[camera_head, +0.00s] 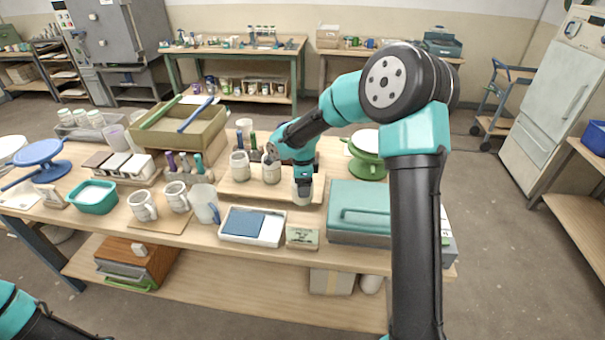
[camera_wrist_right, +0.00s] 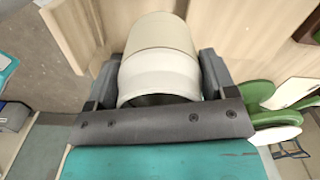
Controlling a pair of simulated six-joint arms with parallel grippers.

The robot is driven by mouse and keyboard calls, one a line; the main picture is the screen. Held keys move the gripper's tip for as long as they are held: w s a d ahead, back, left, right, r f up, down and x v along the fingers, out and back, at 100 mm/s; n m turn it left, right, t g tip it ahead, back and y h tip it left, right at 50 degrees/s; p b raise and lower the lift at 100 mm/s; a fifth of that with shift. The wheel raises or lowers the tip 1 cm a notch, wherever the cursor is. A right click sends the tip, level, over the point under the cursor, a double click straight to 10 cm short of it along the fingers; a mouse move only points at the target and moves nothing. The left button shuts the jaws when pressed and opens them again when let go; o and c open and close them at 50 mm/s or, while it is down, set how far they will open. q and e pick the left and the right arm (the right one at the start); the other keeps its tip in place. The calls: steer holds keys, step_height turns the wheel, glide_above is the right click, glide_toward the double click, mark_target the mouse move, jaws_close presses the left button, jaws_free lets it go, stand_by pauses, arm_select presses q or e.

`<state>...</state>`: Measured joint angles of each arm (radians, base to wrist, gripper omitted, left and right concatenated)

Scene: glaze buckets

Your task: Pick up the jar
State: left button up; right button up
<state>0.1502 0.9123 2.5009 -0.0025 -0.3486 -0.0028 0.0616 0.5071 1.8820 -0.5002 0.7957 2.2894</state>
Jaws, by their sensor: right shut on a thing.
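My right gripper (camera_head: 302,178) points down over the wooden board at the middle of the table. It is shut on a pale cream-grey jar (camera_head: 302,194), partly hidden by the gripper. In the right wrist view the jar (camera_wrist_right: 160,62) fills the space between the two dark fingers. I cannot tell whether its base touches the board. Two similar jars stand to its left on the board, one nearer (camera_head: 271,174) and one further left (camera_head: 239,166). Part of my left arm shows at the lower left corner; its gripper is out of view.
A green banding wheel (camera_head: 367,170) and a teal case (camera_head: 358,208) stand to the right. A white tray with a blue sheet (camera_head: 270,230) and a small box (camera_head: 302,238) lie in front. Mugs (camera_head: 142,206) and a tan crate (camera_head: 178,132) stand on the left.

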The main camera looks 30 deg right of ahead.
steer(key=shift+s+a+r, duration=0.1)
steer(key=shift+s+a, duration=0.3)
steer(key=shift+s, duration=0.25)
steer(key=shift+s+a+r, duration=0.1)
steer(key=shift+s+a, duration=0.3)
steer(key=shift+s, duration=0.25)
